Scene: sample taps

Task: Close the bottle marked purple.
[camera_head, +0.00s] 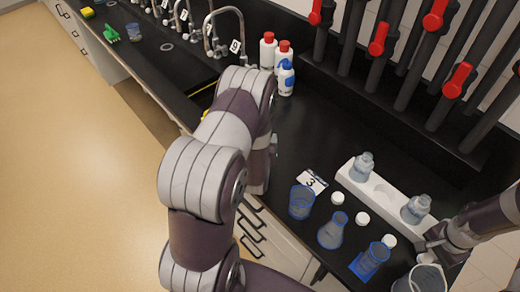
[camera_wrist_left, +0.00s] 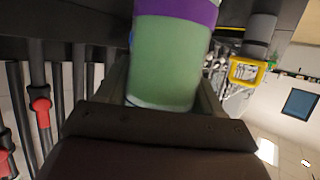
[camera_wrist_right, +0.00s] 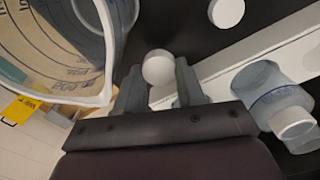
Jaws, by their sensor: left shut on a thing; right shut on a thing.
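My left gripper (camera_wrist_left: 165,90) is shut on a green bottle (camera_wrist_left: 165,60) with a purple band near the top edge of the left wrist view. The bottle's mouth is outside that view. In the head view, my left arm hides this gripper and bottle. My right gripper (camera_wrist_right: 158,75) is shut on a white cap (camera_wrist_right: 158,67) that shows between its fingertips. In the head view, the right gripper (camera_head: 424,252) is at the lower right, just off the end of the white rack (camera_head: 385,192).
Two clear bottles (camera_head: 362,167) (camera_head: 417,208) stand in the rack. White caps (camera_head: 338,198) (camera_head: 362,218) lie along its front. Several beakers and flasks (camera_head: 332,232) stand nearby, and a large beaker (camera_wrist_right: 60,50) is close beside my right gripper. A card marked 3 (camera_head: 312,181) lies behind them.

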